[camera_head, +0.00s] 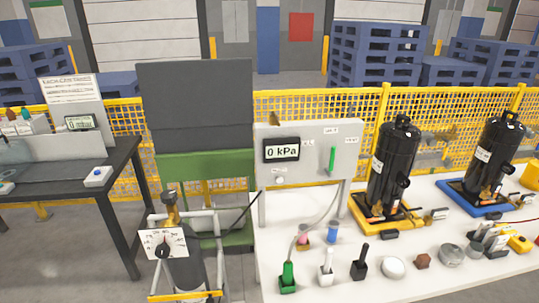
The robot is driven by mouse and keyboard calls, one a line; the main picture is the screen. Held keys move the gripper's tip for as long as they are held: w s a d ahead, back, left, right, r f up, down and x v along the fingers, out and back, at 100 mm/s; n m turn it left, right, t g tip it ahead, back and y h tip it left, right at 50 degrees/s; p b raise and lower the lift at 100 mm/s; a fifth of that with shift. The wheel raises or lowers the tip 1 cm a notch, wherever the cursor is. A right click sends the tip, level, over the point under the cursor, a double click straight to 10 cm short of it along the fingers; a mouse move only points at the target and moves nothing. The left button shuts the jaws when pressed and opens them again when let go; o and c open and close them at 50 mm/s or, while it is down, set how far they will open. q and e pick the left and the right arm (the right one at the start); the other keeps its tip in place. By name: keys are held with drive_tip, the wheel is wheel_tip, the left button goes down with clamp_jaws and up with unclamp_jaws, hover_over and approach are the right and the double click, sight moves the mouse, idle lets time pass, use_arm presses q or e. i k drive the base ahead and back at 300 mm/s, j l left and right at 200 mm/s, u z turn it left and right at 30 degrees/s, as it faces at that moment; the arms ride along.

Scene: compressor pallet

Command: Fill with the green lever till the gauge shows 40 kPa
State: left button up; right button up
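The gauge (282,149) is a dark-framed display on the upper left of a grey panel (310,170) and reads 0 kPa. The green lever (332,161) is on the right half of the same panel and stands upright. A grey hose runs from under the panel down to a green-bodied connector (288,278) on the white table. Neither of my grippers shows in the head view.
Two black compressors stand on a yellow tray (366,222) and a blue tray (462,205) on the white table. Several small parts line its front. A gas cylinder (186,272) with a dial stands left of it. A dark bench (128,165) is at far left.

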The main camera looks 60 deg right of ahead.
sight(328, 172)
drive_tip(key=z, duration=2.5)
drive_tip(key=u, duration=0.55)
drive_tip(key=i+l+u, duration=0.15)
drive_tip(key=l+u, duration=1.2)
drive_tip(key=l, duration=1)
drive_tip(key=k+l+u, duration=0.1)
drive_tip(key=l, duration=0.25)
drive_tip(key=k+l, duration=0.1)
drive_tip(key=l, duration=0.25)
